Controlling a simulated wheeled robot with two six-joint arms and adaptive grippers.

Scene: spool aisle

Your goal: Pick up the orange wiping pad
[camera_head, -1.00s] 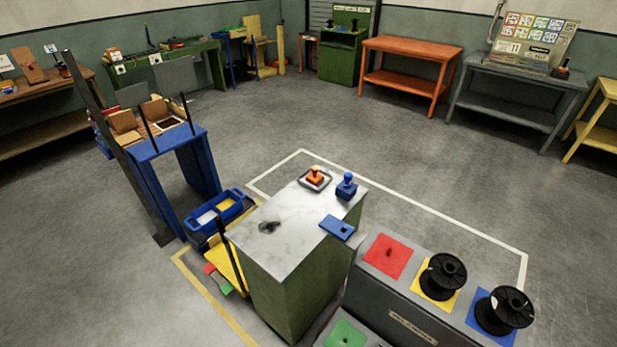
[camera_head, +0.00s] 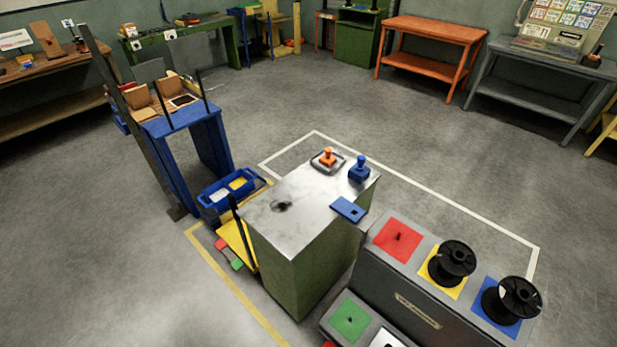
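The orange wiping pad (camera_head: 328,156) has an upright knob handle and sits in a small grey tray (camera_head: 316,165) at the far end of the metal-topped green cabinet (camera_head: 276,221). A similar blue pad (camera_head: 359,171) with a knob stands just right of it, near the cabinet's right edge. Neither of my grippers shows in the head view.
A flat blue plate (camera_head: 348,209) lies at the cabinet top's right edge. Right of the cabinet, a grey stand (camera_head: 393,284) bears coloured squares and two black spools (camera_head: 452,262). A blue bin (camera_head: 213,204) stands to the left. Open floor lies beyond the cabinet.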

